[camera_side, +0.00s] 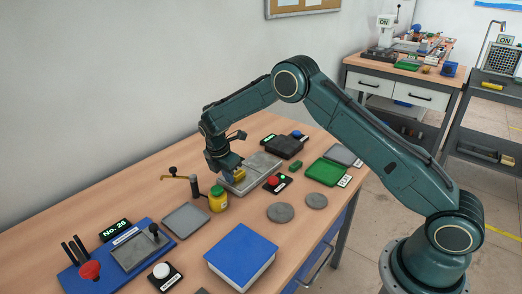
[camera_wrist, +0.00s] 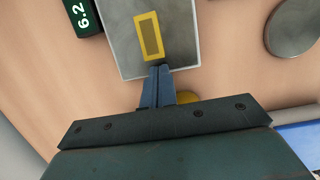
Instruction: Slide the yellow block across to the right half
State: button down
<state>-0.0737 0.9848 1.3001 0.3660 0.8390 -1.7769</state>
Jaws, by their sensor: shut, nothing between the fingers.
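The yellow block (camera_wrist: 149,37) is a rectangular frame shape with a darker middle, on a grey plate (camera_wrist: 184,30) in the wrist view. It lies near the middle of the plate's visible part, its near end just ahead of my fingertips. My gripper (camera_wrist: 159,68) is shut and empty, with its tips over the plate's near edge. I cannot tell whether the tips touch the block. In the side view my gripper (camera_side: 233,177) is low at the grey plate (camera_side: 262,163), and the yellow block (camera_side: 239,173) is partly hidden by it.
A red button box (camera_side: 277,183) is on the other side. A display reading 6.2 (camera_wrist: 82,15) sits near the plate. Two grey discs (camera_side: 281,212) lie nearby.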

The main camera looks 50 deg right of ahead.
aim_at(255, 166)
jog(key=shift+d, duration=0.2)
jog(key=d, duration=1.3)
jog(key=shift+d, duration=0.2)
jog(key=shift+a, duration=0.1)
jog(key=shift+a, duration=1.9)
jog(key=v, duration=1)
jog(key=shift+r, duration=0.1)
